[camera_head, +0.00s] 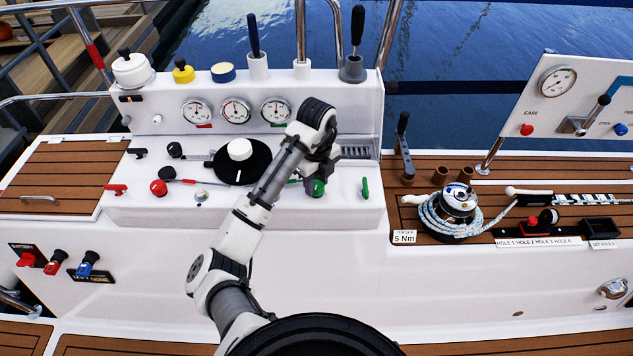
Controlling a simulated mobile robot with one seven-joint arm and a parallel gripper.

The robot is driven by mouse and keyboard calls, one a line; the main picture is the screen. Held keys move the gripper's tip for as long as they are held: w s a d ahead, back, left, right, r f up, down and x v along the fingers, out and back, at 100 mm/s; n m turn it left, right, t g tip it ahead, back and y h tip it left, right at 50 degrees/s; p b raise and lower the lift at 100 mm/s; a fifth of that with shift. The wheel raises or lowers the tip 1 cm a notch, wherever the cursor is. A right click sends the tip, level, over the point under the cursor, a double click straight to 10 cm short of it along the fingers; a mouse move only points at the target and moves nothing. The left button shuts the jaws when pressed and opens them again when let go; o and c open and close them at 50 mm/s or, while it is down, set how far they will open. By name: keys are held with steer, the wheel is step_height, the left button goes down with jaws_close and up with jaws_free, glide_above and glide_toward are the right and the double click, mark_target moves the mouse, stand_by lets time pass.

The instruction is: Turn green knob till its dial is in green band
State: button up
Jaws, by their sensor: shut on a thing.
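The green knob (318,188) sits on the white console's sloping face, partly hidden by my gripper. My gripper (318,177) reaches down over it from above and is shut on it; the fingertips are small and mostly hidden. The dial with a green mark (275,110) is the rightmost of three round dials on the upright panel, with a short green band below it at its lower right. Its needle is too small to read exactly against the band.
A green lever (365,188) stands just right of the knob. A black disc with a white knob (240,150), a red knob (158,188) and a black knob (174,150) lie to the left. A rope winch (457,203) stands on the right deck.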

mark_target(317, 184)
steer(key=shift+m, duration=0.4)
steer(key=o, duration=1)
steer(key=shift+r, duration=0.1)
step_height(317, 184, up, 14)
steer(key=shift+f, duration=0.2)
stand_by(0.4)
